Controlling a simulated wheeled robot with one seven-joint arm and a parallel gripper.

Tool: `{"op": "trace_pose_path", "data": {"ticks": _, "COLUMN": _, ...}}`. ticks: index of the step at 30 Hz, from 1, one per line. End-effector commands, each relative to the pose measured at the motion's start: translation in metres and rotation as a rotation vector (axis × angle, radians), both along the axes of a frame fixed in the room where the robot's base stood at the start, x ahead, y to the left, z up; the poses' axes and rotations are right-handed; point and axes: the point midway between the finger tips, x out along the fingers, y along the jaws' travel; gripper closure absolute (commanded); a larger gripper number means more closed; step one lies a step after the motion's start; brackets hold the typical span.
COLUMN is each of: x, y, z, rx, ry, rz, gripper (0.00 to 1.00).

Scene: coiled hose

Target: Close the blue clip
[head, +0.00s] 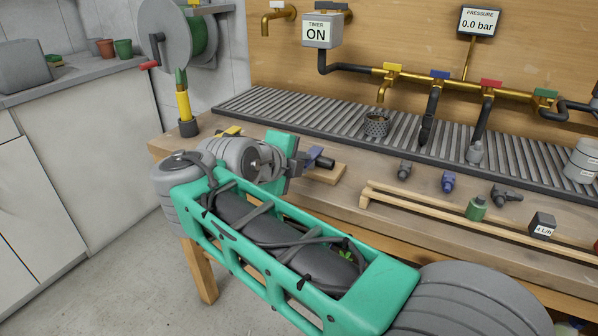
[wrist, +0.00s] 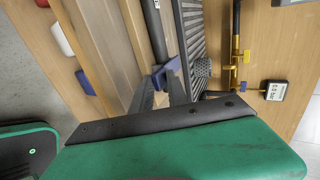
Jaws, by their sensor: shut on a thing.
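The blue clip (wrist: 165,72) sits at the end of a dark hose piece (wrist: 154,30) in the wrist view. My gripper (wrist: 162,88) has one finger on each side of the clip and is shut on it. In the head view the clip (head: 325,163) is a small blue patch by the dark tube end, above a wooden block on the bench. My gripper (head: 308,160) reaches it from the left. My arm hides part of this spot, and I cannot tell whether the clip's lever is fully down.
A yellow clip (head: 232,131) lies behind my arm. A slatted drain tray (head: 330,113) runs along the back, with a mesh cup (head: 376,125) on it. Blue (head: 448,181), green (head: 477,208) and grey fittings stand to the right by a wooden rail (head: 430,207).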

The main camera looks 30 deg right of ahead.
Motion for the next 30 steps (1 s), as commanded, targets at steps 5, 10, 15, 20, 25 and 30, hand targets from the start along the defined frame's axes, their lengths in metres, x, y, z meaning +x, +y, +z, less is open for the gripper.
{"op": "trace_pose_path", "data": {"ticks": 5, "x": -0.001, "y": 0.000, "z": -0.003, "rx": 0.001, "ry": 0.012, "rz": -0.003, "gripper": 0.78}}
{"op": "trace_pose_path", "data": {"ticks": 10, "x": 0.000, "y": 0.001, "z": -0.002, "rx": 0.000, "ry": 0.009, "rz": 0.000, "gripper": 0.69}}
{"op": "trace_pose_path", "data": {"ticks": 15, "x": 0.000, "y": 0.001, "z": -0.001, "rx": 0.000, "ry": 0.007, "rz": 0.002, "gripper": 0.69}}
{"op": "trace_pose_path", "data": {"ticks": 20, "x": -0.006, "y": 0.014, "z": 0.009, "rx": 0.000, "ry": 0.005, "rz": 0.005, "gripper": 0.69}}
{"op": "trace_pose_path", "data": {"ticks": 25, "x": -0.024, "y": 0.043, "z": 0.029, "rx": 0.001, "ry": 0.006, "rz": 0.006, "gripper": 0.69}}
{"op": "trace_pose_path", "data": {"ticks": 30, "x": -0.033, "y": 0.055, "z": 0.041, "rx": 0.001, "ry": 0.010, "rz": 0.001, "gripper": 0.69}}
